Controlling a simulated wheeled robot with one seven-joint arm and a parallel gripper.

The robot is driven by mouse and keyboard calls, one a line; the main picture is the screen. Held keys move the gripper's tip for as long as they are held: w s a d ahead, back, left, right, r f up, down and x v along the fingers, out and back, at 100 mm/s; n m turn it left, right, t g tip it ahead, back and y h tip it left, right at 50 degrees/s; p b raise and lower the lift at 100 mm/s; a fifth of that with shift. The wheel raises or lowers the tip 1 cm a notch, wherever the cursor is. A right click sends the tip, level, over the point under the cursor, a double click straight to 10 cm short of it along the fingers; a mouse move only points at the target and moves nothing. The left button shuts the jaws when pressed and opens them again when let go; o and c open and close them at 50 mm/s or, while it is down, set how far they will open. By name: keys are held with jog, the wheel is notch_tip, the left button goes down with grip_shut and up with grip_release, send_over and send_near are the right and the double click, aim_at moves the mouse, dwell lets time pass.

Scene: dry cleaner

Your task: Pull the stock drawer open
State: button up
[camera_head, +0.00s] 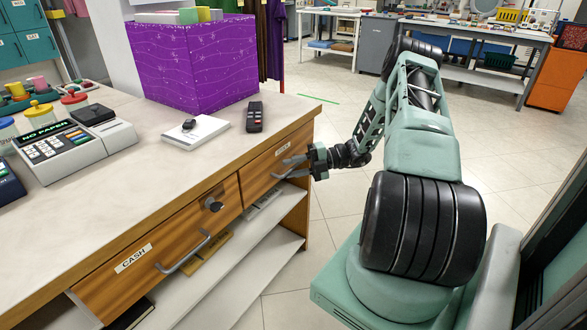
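My gripper (292,168) is at the right part of this drawer front, reaching in from the right at handle height. Its fingers overlap the grey handle in the picture, so I cannot tell whether they touch it or are closed around it.
On the countertop (170,165) are a purple box (190,65), a black remote (255,117), a white pad (195,132) and a cash register (65,145). Open shelves (245,270) lie below the drawers. Tiled floor (330,225) is free right of the counter.

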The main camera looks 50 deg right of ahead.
grip_shut()
jog(key=s+d+p, duration=0.2)
jog(key=s+p, duration=0.4)
jog(key=s, duration=2.5)
jog(key=shift+s+d+p, duration=0.25)
jog(key=shift+s+p, duration=0.1)
jog(key=shift+p, duration=0.05)
grip_release()
jog(key=b+v, duration=0.2)
jog(key=v, duration=1.5)
jog(key=shift+d, duration=0.15)
